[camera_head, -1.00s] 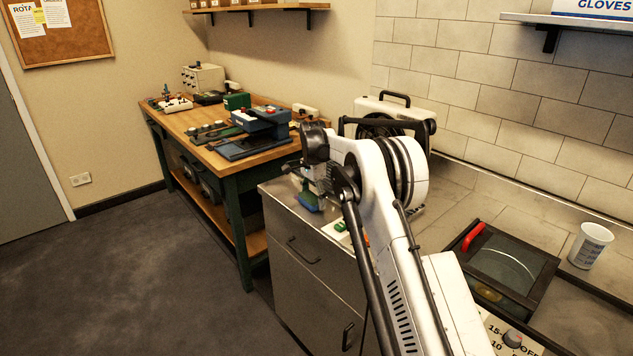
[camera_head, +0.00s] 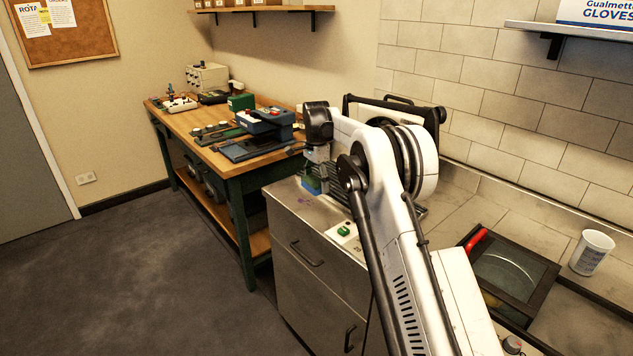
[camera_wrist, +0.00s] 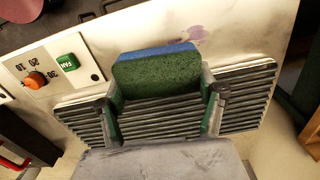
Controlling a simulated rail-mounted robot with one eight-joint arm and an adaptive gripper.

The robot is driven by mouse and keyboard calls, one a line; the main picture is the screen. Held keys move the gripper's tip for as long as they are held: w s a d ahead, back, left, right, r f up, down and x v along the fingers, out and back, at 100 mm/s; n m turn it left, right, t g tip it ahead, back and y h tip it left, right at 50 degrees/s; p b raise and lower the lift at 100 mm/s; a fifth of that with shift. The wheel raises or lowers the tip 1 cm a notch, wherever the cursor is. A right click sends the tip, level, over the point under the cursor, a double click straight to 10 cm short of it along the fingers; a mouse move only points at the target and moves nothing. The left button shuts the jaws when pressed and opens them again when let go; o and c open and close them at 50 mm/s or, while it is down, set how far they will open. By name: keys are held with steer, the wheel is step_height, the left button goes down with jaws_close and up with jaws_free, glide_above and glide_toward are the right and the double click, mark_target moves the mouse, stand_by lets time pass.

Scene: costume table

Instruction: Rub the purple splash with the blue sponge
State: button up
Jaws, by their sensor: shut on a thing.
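The sponge (camera_wrist: 155,72) has a green face and a blue layer along its far edge in the wrist view. My gripper (camera_wrist: 162,106) is shut on it, with one finger at each side. In the head view the sponge (camera_head: 311,185) shows as a blue and green block below my gripper, over the far left part of the metal worktop. The purple splash (camera_wrist: 191,35) is a faint mark on the pale worktop, just beyond the sponge's blue edge. It also shows in the head view (camera_head: 304,200), below the sponge. I cannot tell whether the sponge touches the worktop.
A grey ribbed panel (camera_wrist: 80,118) lies below the sponge in the wrist view. A control plate with a green FAN switch (camera_wrist: 68,62) and an orange knob (camera_wrist: 36,81) is to the left. A wooden workbench (camera_head: 262,169) stands beyond the metal cabinet (camera_head: 305,275).

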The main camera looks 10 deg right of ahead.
steer(key=shift+f, duration=0.25)
stand_by(0.3)
